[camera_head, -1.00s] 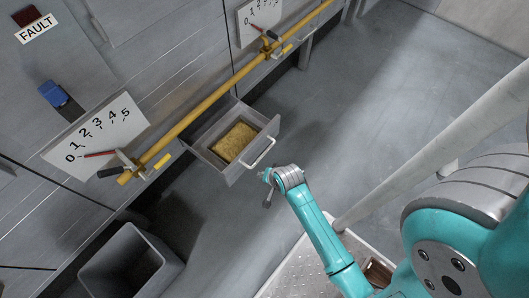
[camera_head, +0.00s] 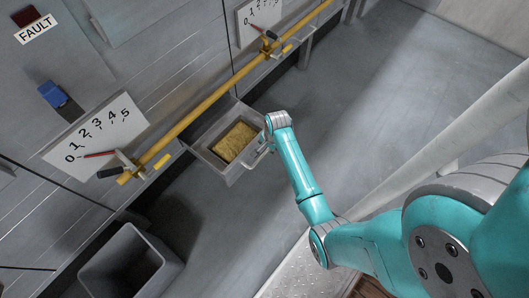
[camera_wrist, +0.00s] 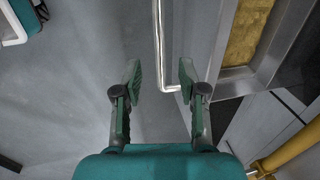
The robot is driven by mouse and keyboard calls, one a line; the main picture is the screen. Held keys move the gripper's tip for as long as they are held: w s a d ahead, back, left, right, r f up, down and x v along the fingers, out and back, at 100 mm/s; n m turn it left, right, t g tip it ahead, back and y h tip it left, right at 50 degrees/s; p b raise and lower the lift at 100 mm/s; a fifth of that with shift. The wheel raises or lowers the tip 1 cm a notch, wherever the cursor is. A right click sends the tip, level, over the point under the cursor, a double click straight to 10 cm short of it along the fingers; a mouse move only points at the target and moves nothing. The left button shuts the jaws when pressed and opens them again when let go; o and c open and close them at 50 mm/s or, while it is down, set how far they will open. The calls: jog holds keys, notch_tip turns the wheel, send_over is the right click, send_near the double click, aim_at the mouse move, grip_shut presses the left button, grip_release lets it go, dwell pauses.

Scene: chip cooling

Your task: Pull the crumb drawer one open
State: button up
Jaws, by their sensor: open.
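The crumb drawer (camera_head: 226,172) stands pulled out from the grey machine wall, below the yellow pipe. A yellow-brown block of crumbs (camera_head: 235,141) lies in it. Its grey front (camera_wrist: 202,40) and bar handle (camera_wrist: 158,35) show in the wrist view. My gripper (camera_wrist: 160,73) is open, with the lower end of the handle showing between its two fingers. I cannot tell whether either finger touches the handle. In the head view my gripper (camera_head: 268,142) is at the drawer's front and partly hides the handle.
A yellow pipe (camera_head: 207,103) with valve levers runs along the wall, above the drawer. A grey open bin (camera_head: 130,262) stands on the floor at lower left. Dial plates (camera_head: 98,128) are on the wall. Open floor (camera_head: 350,100) lies to the right.

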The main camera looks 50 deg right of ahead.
aim_at(264, 154)
jog(key=shift+w+f, duration=0.2)
jog(key=shift+f, duration=0.75)
jog(key=shift+w+f, duration=0.15)
jog(key=shift+f, duration=0.8)
jog(key=shift+w+f, duration=0.2)
jog(key=shift+f, duration=0.75)
grip_shut()
